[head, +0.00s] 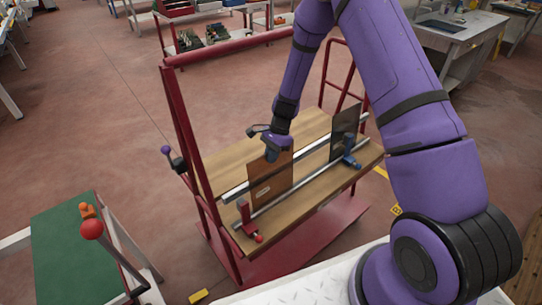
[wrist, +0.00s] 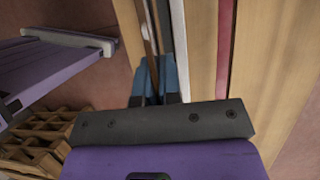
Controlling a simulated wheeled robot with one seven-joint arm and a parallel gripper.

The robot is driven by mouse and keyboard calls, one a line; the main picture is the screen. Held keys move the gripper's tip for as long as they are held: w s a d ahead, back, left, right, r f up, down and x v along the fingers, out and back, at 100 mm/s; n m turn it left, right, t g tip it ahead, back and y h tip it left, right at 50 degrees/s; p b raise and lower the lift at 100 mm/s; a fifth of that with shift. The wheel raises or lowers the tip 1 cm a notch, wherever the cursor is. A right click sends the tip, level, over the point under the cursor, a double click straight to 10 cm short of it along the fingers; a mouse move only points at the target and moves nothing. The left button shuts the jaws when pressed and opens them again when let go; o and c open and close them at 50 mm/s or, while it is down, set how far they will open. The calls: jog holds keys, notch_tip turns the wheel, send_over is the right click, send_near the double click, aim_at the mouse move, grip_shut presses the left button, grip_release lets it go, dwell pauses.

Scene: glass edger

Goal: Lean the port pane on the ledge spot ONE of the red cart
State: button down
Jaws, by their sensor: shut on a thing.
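A brown pane (head: 272,181) with a small pale label stands nearly upright over the red cart's wooden deck (head: 318,203), between two grey rails. It looks like the port pane. My gripper (head: 273,148) is shut on its top edge. In the wrist view, the blue fingertips (wrist: 157,78) close on the thin brown pane (wrist: 147,28), seen edge-on. The pane's bottom edge is close to the front rail; I cannot tell whether it rests on the deck. The red cart (head: 187,137) has a tall red frame. I cannot read any spot marking.
A dark pane (head: 344,131) stands further right on the cart, by a blue clamp (head: 350,152). A red clamp (head: 246,217) sits at the near left end of the front rail (head: 290,194). A green-topped table (head: 72,252) stands at lower left.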

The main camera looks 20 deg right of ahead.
jog(key=shift+f, duration=0.5)
dwell(0.3)
jog(key=c, duration=1.2)
grip_release()
jog(key=shift+r, duration=0.1)
jog(key=v, duration=1)
jog(key=shift+d+r, duration=0.15)
jog(key=shift+r, duration=0.2)
